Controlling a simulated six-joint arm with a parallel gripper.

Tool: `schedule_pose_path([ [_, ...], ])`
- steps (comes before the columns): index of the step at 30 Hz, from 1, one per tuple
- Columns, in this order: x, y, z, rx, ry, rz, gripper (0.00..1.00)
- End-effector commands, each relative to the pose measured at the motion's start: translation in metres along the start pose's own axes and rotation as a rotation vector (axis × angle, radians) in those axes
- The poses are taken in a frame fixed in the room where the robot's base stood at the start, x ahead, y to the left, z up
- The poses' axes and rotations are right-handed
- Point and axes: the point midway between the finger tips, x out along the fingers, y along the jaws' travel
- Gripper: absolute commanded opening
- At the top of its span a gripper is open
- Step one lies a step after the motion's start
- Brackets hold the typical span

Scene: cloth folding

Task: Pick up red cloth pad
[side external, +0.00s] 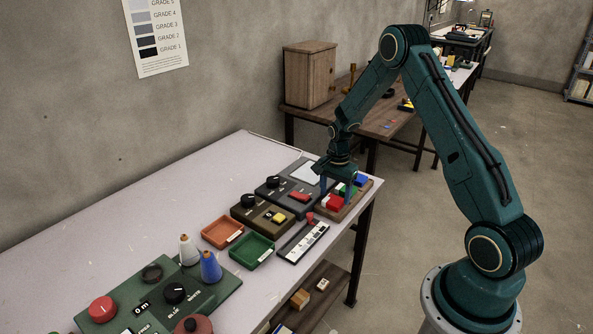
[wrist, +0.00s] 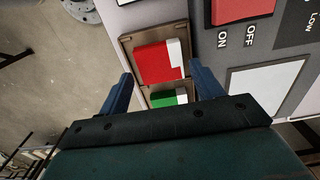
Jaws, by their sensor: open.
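The red cloth pad (side external: 333,202) lies in a wooden tray (side external: 357,209) near the right end of the table. In the wrist view the red pad (wrist: 155,63) has a white corner and lies ahead of my fingertips. A green pad (wrist: 168,98) with a white part is beside it, between my fingers. A blue pad (side external: 361,180) sits further back in the tray. My gripper (side external: 336,190) is over the tray, pointing down, open and empty; its two blue fingers also show in the wrist view (wrist: 160,85). The fingers hide part of the tray in the side view.
Next to the tray stands a dark panel (side external: 285,192) with a red switch and a knob. An orange tray (side external: 222,233) and a green tray (side external: 252,250) stand to the left. A piano-like strip (side external: 303,242) lies near the table's front edge. The table's back left is clear.

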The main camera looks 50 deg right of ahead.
Motion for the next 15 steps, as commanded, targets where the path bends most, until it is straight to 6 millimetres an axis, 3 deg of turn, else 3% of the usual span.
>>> schedule_pose_path([
  [6,0.017,0.000,0.000,0.000,0.000,0.000,0.65],
  [15,0.018,0.000,0.000,0.000,0.000,0.000,0.65],
])
